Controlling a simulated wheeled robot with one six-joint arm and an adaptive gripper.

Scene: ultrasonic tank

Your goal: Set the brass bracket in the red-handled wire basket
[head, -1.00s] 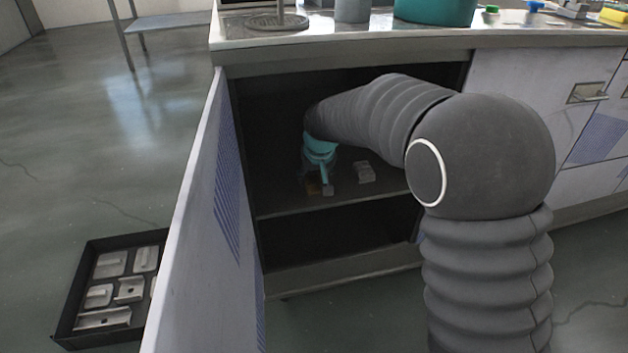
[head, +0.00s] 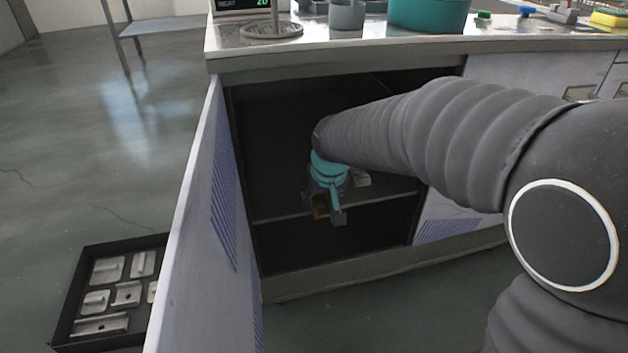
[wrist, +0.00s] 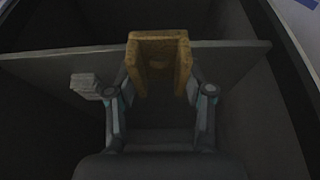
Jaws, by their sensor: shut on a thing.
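The brass bracket (wrist: 159,50) is between the two fingers of my gripper (wrist: 160,85) in the wrist view. My gripper is shut on it. In the head view my gripper (head: 327,213) hangs at the front of the open cabinet, near the shelf's front edge, with the bracket (head: 320,207) showing as a small brown-gold patch. The red-handled wire basket is not in view.
A grey part (head: 361,178) stays on the cabinet shelf (head: 285,212), and it also shows in the wrist view (wrist: 86,86). The cabinet door (head: 190,220) stands open at left. A black tray (head: 62,318) of metal parts lies on the floor. The counter (head: 380,43) is above.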

